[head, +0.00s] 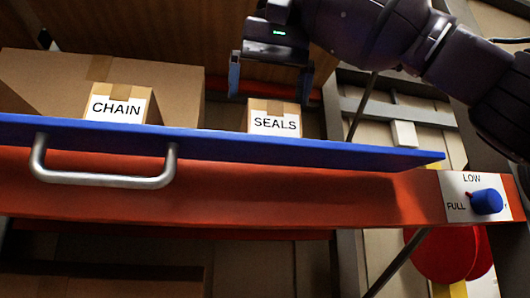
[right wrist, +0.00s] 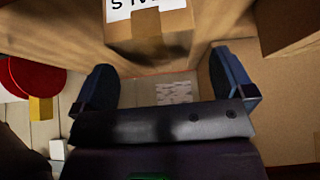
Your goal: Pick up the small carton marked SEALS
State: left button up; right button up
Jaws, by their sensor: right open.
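The small SEALS carton (head: 273,107) stands upright on the shelf behind the blue front edge, its white label facing me and its lower part hidden. My right gripper (head: 269,92) is open and empty, fingers pointing down, above and around the carton's top in the head view. In the right wrist view a labelled carton (right wrist: 148,32) lies just beyond the open fingers (right wrist: 163,72), off the line between them; its label is cut off at the top. I cannot tell whether a finger touches it. My left gripper is not in view.
A CHAIN carton (head: 117,104) stands to the left, with a larger cardboard box (head: 180,88) behind. The blue edge (head: 230,146) and a metal handle (head: 105,178) run along the front. A blue knob (head: 487,201) sits at the right end of the red panel (head: 270,200).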

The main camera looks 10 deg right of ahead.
aim_at(267, 124)
jog(key=x, duration=0.5)
jog(key=shift+w+d+r+p, duration=0.3)
jog(key=shift+w+p, duration=0.1)
jog(key=shift+f, duration=0.3)
jog(key=shift+a, duration=0.1)
jog(key=c, duration=1.1)
jog(key=shift+r, duration=0.1)
jog(key=shift+r, duration=4.9)
